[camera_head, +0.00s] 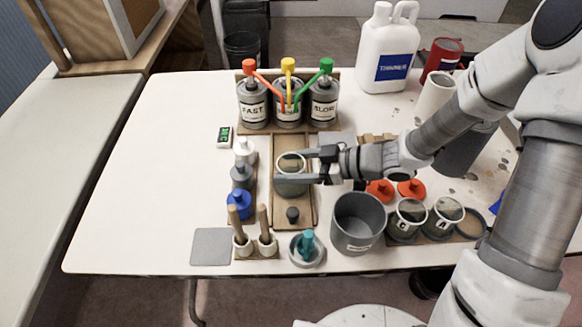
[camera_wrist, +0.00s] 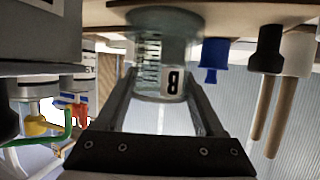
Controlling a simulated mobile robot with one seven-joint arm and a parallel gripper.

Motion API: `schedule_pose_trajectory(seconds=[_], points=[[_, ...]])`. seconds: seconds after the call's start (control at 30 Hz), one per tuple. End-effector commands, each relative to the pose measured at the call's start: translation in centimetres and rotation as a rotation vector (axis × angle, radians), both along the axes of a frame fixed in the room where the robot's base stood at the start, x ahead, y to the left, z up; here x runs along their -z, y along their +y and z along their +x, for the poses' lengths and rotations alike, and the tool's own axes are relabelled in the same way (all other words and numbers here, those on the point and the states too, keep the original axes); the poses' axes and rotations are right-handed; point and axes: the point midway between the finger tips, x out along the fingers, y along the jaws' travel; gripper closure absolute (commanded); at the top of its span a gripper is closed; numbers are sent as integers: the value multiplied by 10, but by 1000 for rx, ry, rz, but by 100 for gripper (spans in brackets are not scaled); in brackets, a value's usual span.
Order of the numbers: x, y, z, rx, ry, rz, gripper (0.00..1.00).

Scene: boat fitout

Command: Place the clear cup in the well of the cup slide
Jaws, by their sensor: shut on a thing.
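The clear cup (camera_head: 291,185) is a see-through cup with graduation marks and a dark-on-white label, over the middle of the cup slide (camera_head: 308,217), a long brown wooden board. My gripper (camera_head: 290,168) reaches in from the right and is shut on the cup, one finger on each side. The wrist view looks upside down; there the cup (camera_wrist: 150,48) is upright between the fingers (camera_wrist: 163,78). Its base is at or very near the wooden surface (camera_wrist: 225,12). The well is hidden by the cup, so I cannot tell whether the base is inside it.
Three pump cans (camera_head: 289,104) stand behind the slide. Several small bottles (camera_head: 242,174) and brushes (camera_head: 264,227) stand left. A grey bucket (camera_head: 358,222) and lettered cups (camera_head: 407,218) stand front right. A small dark knob (camera_head: 292,214) is on the slide's front. The left table is clear.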

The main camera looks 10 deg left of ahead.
Motion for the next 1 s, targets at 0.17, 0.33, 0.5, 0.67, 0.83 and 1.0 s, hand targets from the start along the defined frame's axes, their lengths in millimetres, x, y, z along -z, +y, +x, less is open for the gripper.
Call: schedule_pose_trajectory(seconds=[0.17,0.33,0.5,0.67,0.83,1.0], points=[[0,0,0,0,0,0,83],[2,0,0,0,-1,0,13],[2,0,0,0,0,0,0],[0,0,0,0,-1,0,0],[-10,-14,0,5,-1,0,0],[-25,-47,-2,6,-1,0,0]])
